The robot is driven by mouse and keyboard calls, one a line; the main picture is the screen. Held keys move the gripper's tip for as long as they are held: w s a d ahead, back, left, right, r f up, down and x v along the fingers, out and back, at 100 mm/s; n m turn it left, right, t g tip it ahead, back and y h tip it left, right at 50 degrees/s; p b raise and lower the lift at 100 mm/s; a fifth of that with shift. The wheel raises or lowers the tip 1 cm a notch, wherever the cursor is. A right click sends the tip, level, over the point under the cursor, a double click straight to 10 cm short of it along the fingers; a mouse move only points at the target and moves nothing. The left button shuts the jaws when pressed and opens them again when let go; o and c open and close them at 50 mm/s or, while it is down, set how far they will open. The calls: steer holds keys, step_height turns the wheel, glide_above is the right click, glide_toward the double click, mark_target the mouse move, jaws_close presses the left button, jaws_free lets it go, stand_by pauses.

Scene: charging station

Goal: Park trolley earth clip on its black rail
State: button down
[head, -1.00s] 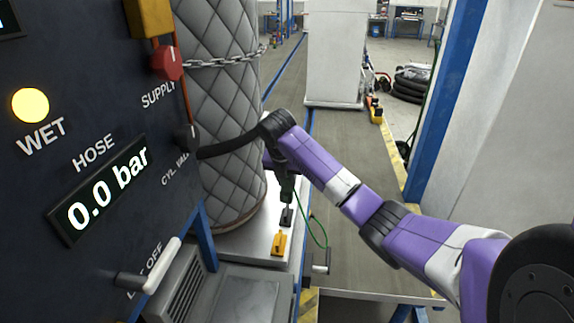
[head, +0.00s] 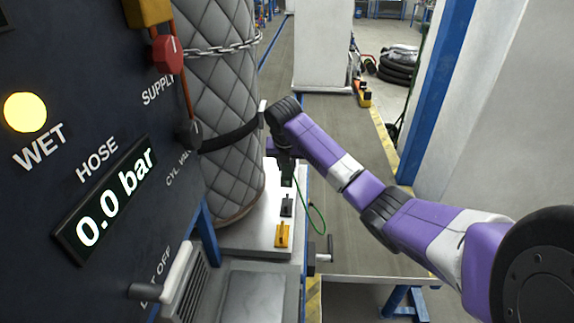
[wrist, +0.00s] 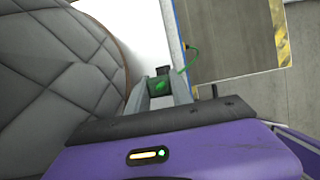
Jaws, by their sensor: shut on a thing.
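My gripper (head: 287,172) points down over the far part of the pale trolley top (head: 258,222). In the wrist view its two fingers (wrist: 165,96) are closed around a small green piece, the earth clip (wrist: 160,86). A thin green cable (head: 318,214) runs from the gripper and loops down past the trolley's right edge. A small black rail block (head: 287,207) stands on the trolley top, nearer than the gripper and apart from it. A similar yellow block (head: 282,235) stands nearer still. The clip's lower end is hidden in the head view.
A quilted grey cylinder (head: 215,120) with a chain stands close left of my gripper. A dark control panel (head: 90,150) fills the left, with a black strap (head: 232,137) reaching the cylinder. A crank handle (head: 325,252) sticks out at the trolley's right side. Open floor lies right.

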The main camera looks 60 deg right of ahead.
mark_target(286, 176)
steer(key=shift+f+b, duration=1.45)
steer(key=shift+f, duration=1.4)
steer(key=shift+p, duration=0.9)
steer(key=shift+f+b, duration=0.95)
steer(key=shift+f, duration=1.15)
steer(key=c, duration=1.1)
jaws_free()
steer(key=shift+o, duration=0.2)
steer(key=b+v, duration=0.1)
steer(key=v, duration=0.7)
steer(key=shift+f, duration=0.1)
